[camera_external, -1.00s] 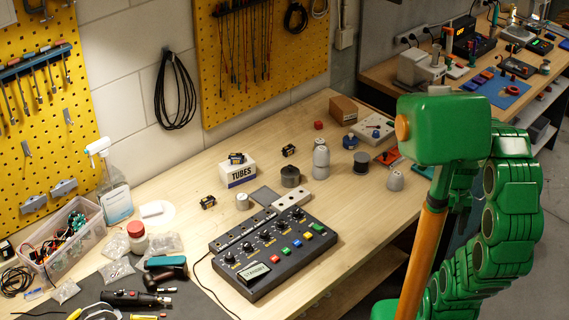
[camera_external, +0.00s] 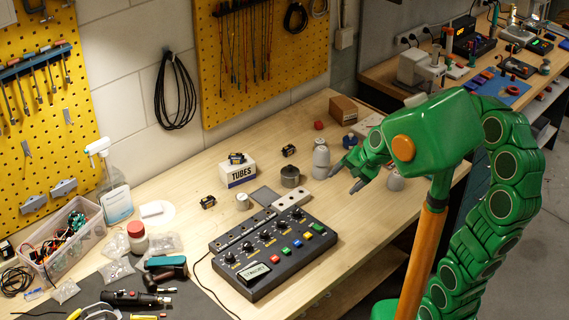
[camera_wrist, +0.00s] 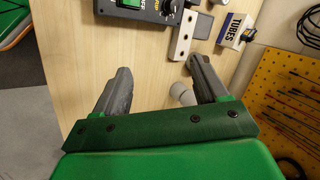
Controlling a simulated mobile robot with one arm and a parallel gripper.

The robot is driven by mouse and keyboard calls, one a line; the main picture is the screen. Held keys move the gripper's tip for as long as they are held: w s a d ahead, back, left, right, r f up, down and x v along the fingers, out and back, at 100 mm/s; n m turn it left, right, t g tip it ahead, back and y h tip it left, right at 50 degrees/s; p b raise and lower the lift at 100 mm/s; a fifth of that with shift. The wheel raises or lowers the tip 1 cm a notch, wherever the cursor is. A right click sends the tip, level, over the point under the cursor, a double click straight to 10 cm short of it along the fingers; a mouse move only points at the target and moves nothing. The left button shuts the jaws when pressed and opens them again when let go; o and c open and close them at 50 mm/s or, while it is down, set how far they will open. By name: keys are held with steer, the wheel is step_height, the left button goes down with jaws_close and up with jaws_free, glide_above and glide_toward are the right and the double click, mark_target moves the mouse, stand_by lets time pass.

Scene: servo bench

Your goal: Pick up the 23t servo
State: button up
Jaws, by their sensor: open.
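Three small dark servos with yellowish markings are on the bench. One servo (camera_external: 237,158) lies on top of the white TUBES box (camera_external: 239,175), another (camera_external: 289,150) lies on the wood behind and right of it, and a third (camera_external: 208,201) lies to the left. Their spline counts are too small to read, so I cannot tell which is the 23t. My gripper (camera_external: 346,180) is open and empty above the right part of the bench, to the right of all three servos. The wrist view shows its two grey fingers (camera_wrist: 160,66) spread apart, with the TUBES box (camera_wrist: 234,30) beyond the right finger.
A dark control box (camera_external: 272,250) with knobs stands in front of the servos. A grey bottle-shaped piece (camera_external: 321,160) and a dark cylinder (camera_external: 290,177) stand between my gripper and the servos. A cardboard box (camera_external: 343,108) is at the back. Bare wood lies below the gripper.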

steer(key=w+a+m+t+y, duration=0.15)
steer(key=a+m, duration=0.35)
steer(key=a, duration=0.8)
steer(key=w+a+m+t+y, duration=0.1)
steer(key=w+a+m+y, duration=0.3)
steer(key=a, duration=0.9)
steer(key=s+a+f+m+t+h, duration=0.1)
steer(key=a+f+m+t, duration=0.2)
steer(key=a+f+m, duration=0.4)
steer(key=m+t+h, duration=0.2)
steer(key=m, duration=0.5)
glide_toward(208, 199)
steer(key=shift+a+f, duration=0.25)
steer(key=shift+a, duration=0.35)
steer(key=shift+w+f+m+t, duration=0.1)
steer(key=shift+f+m+t, duration=0.15)
steer(key=shift+m+t, duration=0.15)
steer(key=shift+d+x, duration=0.2)
steer(key=shift+x, duration=3.75)
steer(key=shift+r+g, duration=0.1)
steer(key=shift+g, duration=0.15)
steer(key=c, duration=0.9)
